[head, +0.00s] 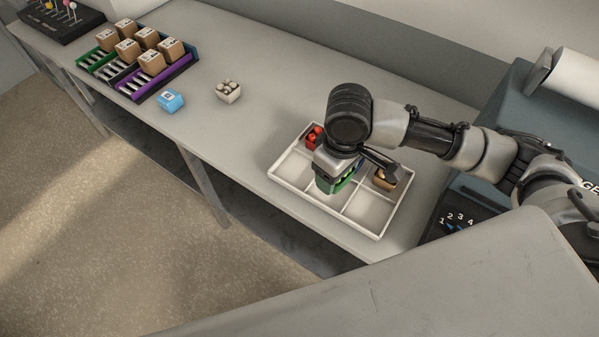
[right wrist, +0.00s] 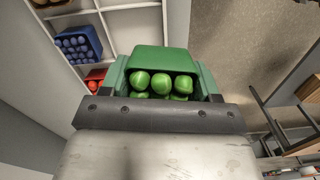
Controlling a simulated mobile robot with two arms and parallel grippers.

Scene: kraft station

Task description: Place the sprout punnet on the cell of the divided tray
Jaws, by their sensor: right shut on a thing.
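My right gripper (head: 338,172) is shut on the green sprout punnet (head: 322,186) and hangs over the white divided tray (head: 310,199). In the right wrist view the punnet (right wrist: 148,60) is full of round green sprouts. The gripper hides part of it in the head view. Whether its base touches the tray is unclear. A red punnet (head: 312,138) and a tan one (head: 385,180) sit in back cells. A blue punnet (right wrist: 78,44) sits between them, mostly hidden in the head view. The front right cell (head: 368,208) is empty. My left gripper is out of view.
A small white punnet (head: 229,92) and a light blue box (head: 171,101) stand on the counter left of the tray. Farther left are crates (head: 163,87) with several brown boxes. A dark numbered panel (head: 455,222) lies right of the tray. Counter between is clear.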

